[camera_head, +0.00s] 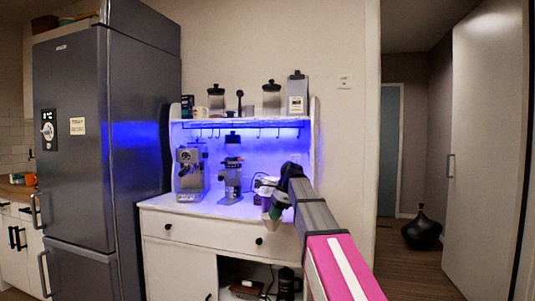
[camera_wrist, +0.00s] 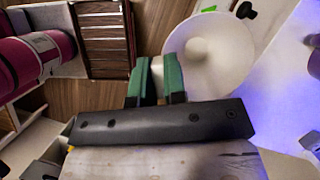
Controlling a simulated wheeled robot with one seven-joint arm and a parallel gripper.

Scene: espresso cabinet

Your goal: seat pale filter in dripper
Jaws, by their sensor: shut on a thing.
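My gripper (camera_wrist: 160,78) has green fingers, close together with a pale edge between them. They are shut on the pale filter (camera_wrist: 207,52), a white cone that I see from its open side, just right of the fingers in the wrist view. In the head view my gripper (camera_head: 281,205) is at the right front of the cabinet counter. The pale filter (camera_head: 268,208) shows beside its green fingers, apparently above the counter's front edge. I cannot make out the dripper; my arm and gripper cover part of the counter's right side.
The white cabinet (camera_head: 160,204) carries an espresso machine (camera_head: 191,172) and a grinder (camera_head: 231,180) on its counter, left of my gripper. Jars (camera_head: 271,99) stand on the shelf above. A fridge (camera_head: 108,140) is at the left. A dark vase (camera_head: 423,231) stands on the floor at right.

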